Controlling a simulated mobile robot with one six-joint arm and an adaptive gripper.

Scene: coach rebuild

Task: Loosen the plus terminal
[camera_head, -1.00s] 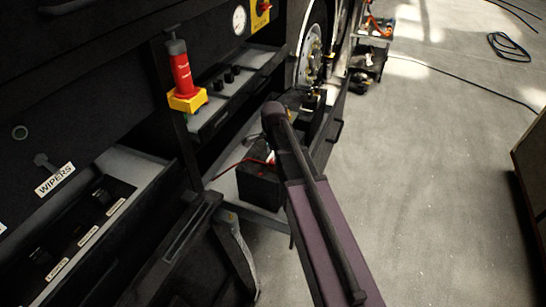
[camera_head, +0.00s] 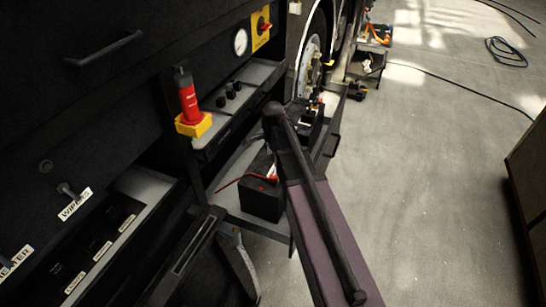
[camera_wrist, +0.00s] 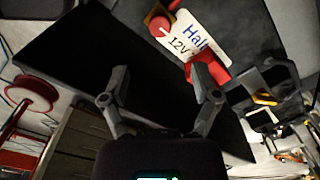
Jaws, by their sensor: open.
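The black battery (camera_head: 262,196) sits low on the shelf at the coach's side in the head view, left of my arm. A red terminal part (camera_head: 271,177) with a red cable shows on its top. In the wrist view, the dark battery (camera_wrist: 95,50) fills the middle, with a white label (camera_wrist: 190,36) reading "12V". A round red knob (camera_wrist: 158,20) and a red piece (camera_wrist: 208,64) lie by the label; I cannot tell which is the plus terminal. My gripper (camera_wrist: 160,92) is open with nothing between its fingers; the red piece is near the right fingertip. The head view does not show it clearly.
A red cylinder on a yellow base (camera_head: 194,122) stands on the coach side. A gauge (camera_head: 240,42) and a red-yellow switch (camera_head: 262,25) are above. A wheel (camera_head: 311,65) is beyond. The grey floor (camera_head: 430,180) at right is open, with a cable across it.

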